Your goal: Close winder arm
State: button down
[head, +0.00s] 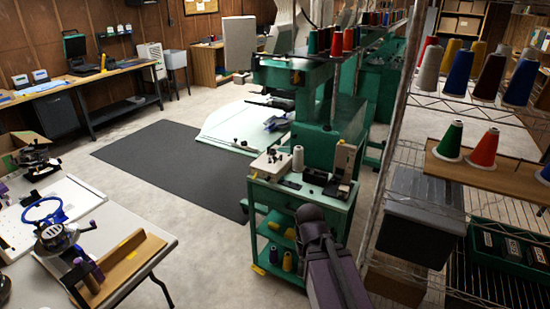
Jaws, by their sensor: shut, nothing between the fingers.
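A small beige machine (344,160) with dark parts at its foot stands at the right end of the green cart top. It looks like the winder, but its arm is too small to make out. Another beige device (270,162) stands at the left end of the cart top, with a white thread cone (298,158) beside it. My gripper (310,213) is a dark rounded shape at the end of my arm, in front of the cart in the picture and below the beige machine. It looks shut and empty. It hides part of the cart's front and shelves.
The green cart (262,195) has cones on its lower shelves. A large green machine (335,115) stands behind it. A wire rack (455,100) with cones and bins is close on the right. A white table (120,225) stands at left. Floor around the dark mat (165,165) is clear.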

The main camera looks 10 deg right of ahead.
aim_at(278, 159)
jog(key=u, duration=0.05)
jog(key=i, duration=0.95)
jog(key=z, duration=0.05)
